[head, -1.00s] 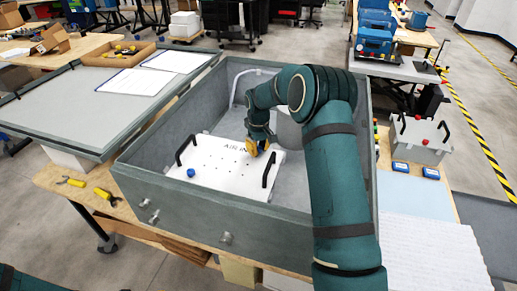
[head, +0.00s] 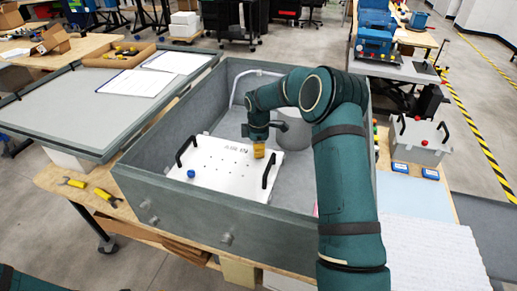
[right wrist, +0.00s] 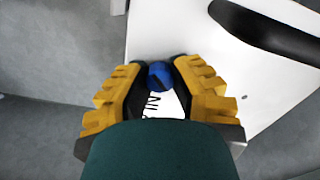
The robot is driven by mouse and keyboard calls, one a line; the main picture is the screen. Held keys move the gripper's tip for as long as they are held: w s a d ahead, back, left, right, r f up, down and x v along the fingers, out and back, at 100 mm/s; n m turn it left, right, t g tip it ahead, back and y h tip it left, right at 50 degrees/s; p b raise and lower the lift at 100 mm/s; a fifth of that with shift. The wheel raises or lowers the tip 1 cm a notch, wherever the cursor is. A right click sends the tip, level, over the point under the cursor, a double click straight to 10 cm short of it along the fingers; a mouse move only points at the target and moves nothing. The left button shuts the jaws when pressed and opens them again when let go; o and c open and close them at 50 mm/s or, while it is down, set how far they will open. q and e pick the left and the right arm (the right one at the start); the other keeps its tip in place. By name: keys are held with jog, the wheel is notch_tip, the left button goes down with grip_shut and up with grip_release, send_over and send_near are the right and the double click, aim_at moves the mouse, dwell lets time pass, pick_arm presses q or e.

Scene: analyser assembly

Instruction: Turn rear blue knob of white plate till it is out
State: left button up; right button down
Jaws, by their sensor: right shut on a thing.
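The white plate (head: 215,178) with two black handles lies inside the open grey case. Its front blue knob (head: 190,173) shows near the left corner in the head view. The rear blue knob (right wrist: 159,75) shows in the right wrist view, between my right gripper's fingertips. My right gripper (head: 259,155) points down at the plate's rear edge, its yellow fingers shut on that knob. In the head view the gripper hides the rear knob. From these views I cannot tell how far the knob stands out of the plate. My left gripper is out of view.
The grey case walls (head: 180,208) surround the plate. A grey cylinder (head: 294,132) stands behind it in the case. A black handle (right wrist: 265,30) lies near my right gripper. Yellow-handled tools (head: 104,196) lie on the bench at left.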

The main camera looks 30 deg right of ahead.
jog(key=n, duration=0.4)
jog(key=n+p, duration=0.1)
jog(key=n, duration=0.1)
jog(key=shift+s+a+f, duration=0.1)
jog(key=shift+s+f, duration=0.1)
jog(key=shift+f, duration=0.05)
jog(key=n+p, duration=0.1)
jog(key=n, duration=0.5)
jog(key=shift+n, duration=0.4)
jog(key=n+p, duration=0.2)
jog(key=n, duration=0.7)
jog(key=shift+n+p, duration=0.3)
jog(key=shift+p, duration=0.1)
jog(key=shift+n, duration=1.2)
jog(key=shift+p, duration=0.3)
jog(key=shift+w+r+n, duration=0.1)
jog(key=shift+n, duration=0.2)
jog(key=c, duration=0.7)
grip_release()
jog(key=shift+c, duration=0.2)
jog(key=shift+w, duration=0.1)
